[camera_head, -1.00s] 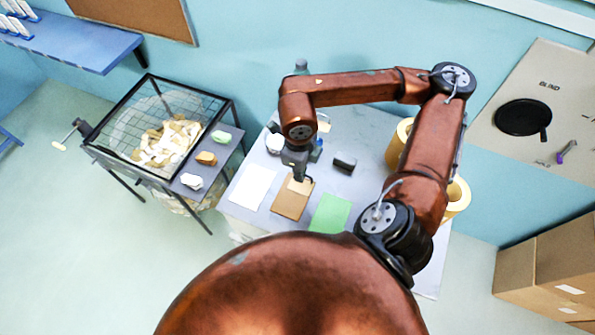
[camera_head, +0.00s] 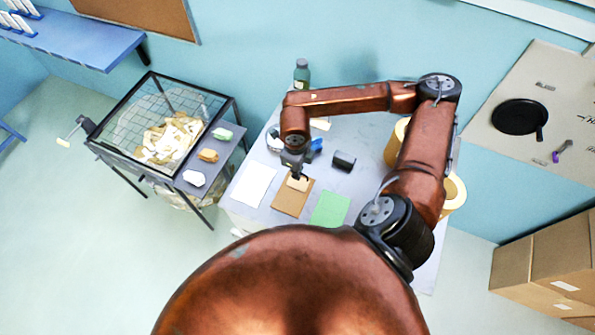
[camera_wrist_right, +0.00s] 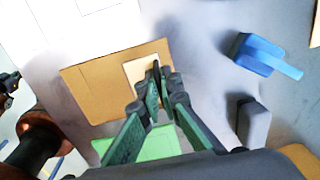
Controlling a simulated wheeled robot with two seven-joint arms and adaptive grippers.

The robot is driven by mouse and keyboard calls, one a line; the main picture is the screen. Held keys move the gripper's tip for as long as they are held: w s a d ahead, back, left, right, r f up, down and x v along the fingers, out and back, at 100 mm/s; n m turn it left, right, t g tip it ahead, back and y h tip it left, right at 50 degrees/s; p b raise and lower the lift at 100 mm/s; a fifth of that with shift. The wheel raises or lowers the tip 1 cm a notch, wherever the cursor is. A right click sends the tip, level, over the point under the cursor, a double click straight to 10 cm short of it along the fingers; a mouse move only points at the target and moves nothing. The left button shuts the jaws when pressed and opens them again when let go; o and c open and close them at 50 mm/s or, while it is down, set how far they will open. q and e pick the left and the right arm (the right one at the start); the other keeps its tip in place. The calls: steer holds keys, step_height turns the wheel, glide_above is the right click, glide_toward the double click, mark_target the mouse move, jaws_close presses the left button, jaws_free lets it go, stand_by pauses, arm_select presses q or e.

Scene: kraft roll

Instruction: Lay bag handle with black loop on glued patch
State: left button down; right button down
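A brown kraft sheet (camera_head: 292,204) lies flat on the grey table between a white and a green sheet. A cream card (camera_head: 298,184) is over its back part; in the right wrist view the card (camera_wrist_right: 138,69) overlaps the brown sheet (camera_wrist_right: 88,100). A thin black loop (camera_wrist_right: 156,69) stands at the card, between my right fingertips. My right gripper (camera_head: 297,174) points down there, its fingers (camera_wrist_right: 160,84) close together on the loop. A faint outlined patch (camera_wrist_right: 100,71) shows on the brown sheet. Whether the card touches the sheet is unclear. My left gripper is not in view.
The white sheet (camera_head: 254,184) and green sheet (camera_head: 330,208) flank the brown one. Yellow rolls (camera_head: 454,195) are right, partly behind my arm. A wire-topped bin (camera_head: 222,95) stands left.

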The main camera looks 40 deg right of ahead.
steer(key=shift+f, duration=0.1)
steer(key=c, duration=2.2)
jaws_free()
steer(key=shift+o, duration=0.2)
steer(key=shift+r, duration=0.4)
step_height(320, 180, up, 12)
steer(key=b, duration=0.2)
steer(key=shift+s+a+f, duration=0.15)
steer(key=shift+a+f, duration=0.1)
steer(key=shift+a, duration=0.05)
